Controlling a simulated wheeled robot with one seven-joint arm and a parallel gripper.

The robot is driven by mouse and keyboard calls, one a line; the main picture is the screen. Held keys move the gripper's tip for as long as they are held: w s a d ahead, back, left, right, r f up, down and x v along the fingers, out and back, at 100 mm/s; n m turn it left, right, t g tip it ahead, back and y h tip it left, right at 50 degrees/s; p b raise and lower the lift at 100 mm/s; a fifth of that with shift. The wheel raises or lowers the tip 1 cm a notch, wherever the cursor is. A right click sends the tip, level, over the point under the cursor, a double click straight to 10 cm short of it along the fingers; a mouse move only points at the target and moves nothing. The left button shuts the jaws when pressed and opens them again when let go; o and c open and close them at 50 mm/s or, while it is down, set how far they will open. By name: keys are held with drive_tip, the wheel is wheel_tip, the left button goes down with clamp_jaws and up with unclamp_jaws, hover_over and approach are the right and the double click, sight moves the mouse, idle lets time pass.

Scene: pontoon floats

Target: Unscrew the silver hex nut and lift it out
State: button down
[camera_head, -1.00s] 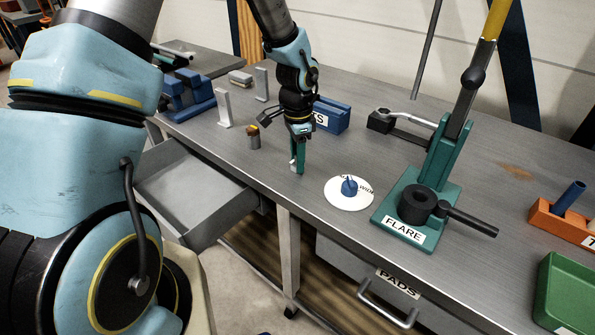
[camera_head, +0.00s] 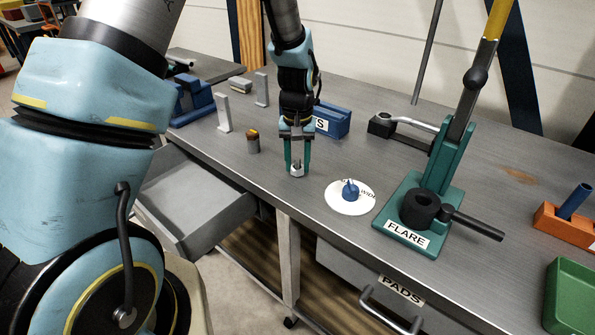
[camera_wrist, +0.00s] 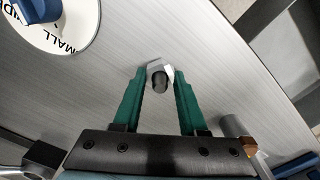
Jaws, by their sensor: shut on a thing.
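The silver hex nut (camera_head: 297,172) is between the green fingertips of my gripper (camera_head: 298,167), low over the workbench. In the wrist view the nut (camera_wrist: 155,66) also shows between the two fingertips (camera_wrist: 160,75), which close on it from both sides. A dark grey round end (camera_wrist: 160,81) shows in the middle of the nut. I cannot tell how far the nut is along it, or whether the nut is clear of the bench top.
A white disc (camera_head: 336,207) with a blue knob (camera_head: 350,190) lies just right of my gripper. The green FLARE press (camera_head: 408,240) stands further right. An open drawer (camera_head: 190,205) is at left.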

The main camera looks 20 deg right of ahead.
drive_tip(key=n, duration=0.2)
drive_tip(key=shift+n, duration=0.3)
drive_tip(key=n+p, duration=0.1)
drive_tip(key=n, duration=0.2)
drive_tip(key=n+p, duration=0.1)
drive_tip(key=n, duration=0.1)
drive_tip(key=shift+r+p, duration=0.3)
drive_tip(key=n+p, duration=0.2)
drive_tip(key=n, duration=0.3)
drive_tip(key=shift+p, duration=0.35)
drive_tip(key=shift+f+n, duration=0.2)
drive_tip(key=shift+n, duration=0.8)
drive_tip(key=c, duration=0.6)
unclamp_jaws()
drive_tip(key=shift+o, duration=0.2)
